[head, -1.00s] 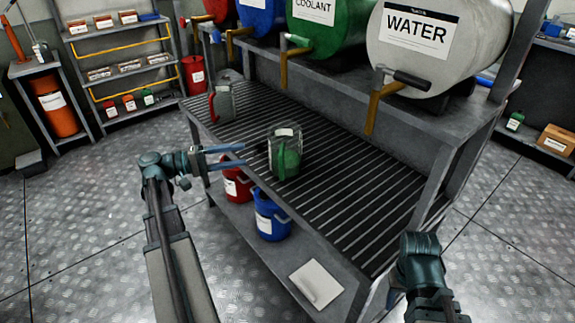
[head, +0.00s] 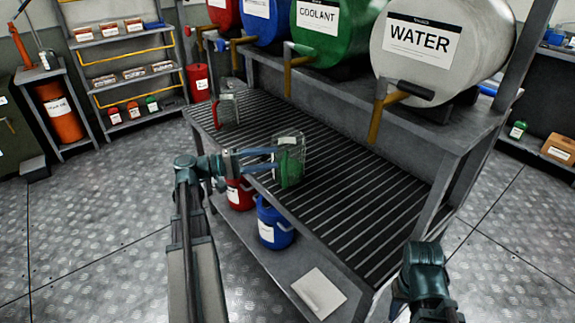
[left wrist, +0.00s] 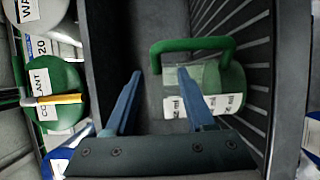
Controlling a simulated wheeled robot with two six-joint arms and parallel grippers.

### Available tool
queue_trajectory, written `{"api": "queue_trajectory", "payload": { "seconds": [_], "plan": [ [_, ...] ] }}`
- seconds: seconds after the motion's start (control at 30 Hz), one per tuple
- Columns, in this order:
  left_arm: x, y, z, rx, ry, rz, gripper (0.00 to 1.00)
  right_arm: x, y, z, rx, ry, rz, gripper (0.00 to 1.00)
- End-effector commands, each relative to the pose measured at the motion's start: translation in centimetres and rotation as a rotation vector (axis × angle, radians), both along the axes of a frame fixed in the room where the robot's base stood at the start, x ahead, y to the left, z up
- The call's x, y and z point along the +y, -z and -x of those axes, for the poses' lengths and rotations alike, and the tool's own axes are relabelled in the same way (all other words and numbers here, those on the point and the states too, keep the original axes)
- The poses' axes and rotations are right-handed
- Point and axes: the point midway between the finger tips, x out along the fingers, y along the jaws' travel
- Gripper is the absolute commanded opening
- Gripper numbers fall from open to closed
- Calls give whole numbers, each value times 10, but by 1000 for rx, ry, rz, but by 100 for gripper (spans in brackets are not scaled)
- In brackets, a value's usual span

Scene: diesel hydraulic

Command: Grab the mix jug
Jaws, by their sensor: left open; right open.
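A clear jug with a green handle (head: 291,162) stands upright on the slatted bench top. In the left wrist view this jug (left wrist: 228,82) shows its white label and its green handle. My left gripper (head: 278,158) is open at the jug's handle side. In the left wrist view the handle's near bar lies between the open fingertips (left wrist: 158,72), and I see no grip on it. A second clear jug with a red handle (head: 229,110) stands further back on the bench. My right wrist shows at lower right, but its gripper fingers are out of view.
A WATER drum (head: 447,75), a green COOLANT drum (head: 345,45), a blue drum (head: 265,12) and a red drum with taps line the upper shelf. Red (head: 239,193) and blue buckets (head: 272,228) and a white sheet (head: 319,293) are on the lower shelf. The bench's right half is clear.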

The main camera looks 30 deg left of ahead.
Motion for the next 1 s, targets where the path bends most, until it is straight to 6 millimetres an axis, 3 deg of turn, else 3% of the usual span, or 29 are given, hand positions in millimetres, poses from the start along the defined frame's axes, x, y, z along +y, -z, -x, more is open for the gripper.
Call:
{"api": "queue_trajectory", "payload": {
  "seconds": [0.43, 0.67, 1.0],
  "plan": [
    [-38, -5, -31, 0, 3, 0, 55, 0, -5, 0, 0, 0, 0, 50],
    [-40, -5, -33, 0, 0, 0, 55, 0, -5, 0, 0, 0, 0, 50],
    [-39, -5, -33, 0, 0, 0, 0, 0, -5, 0, 0, 0, 0, 50]
  ]
}}
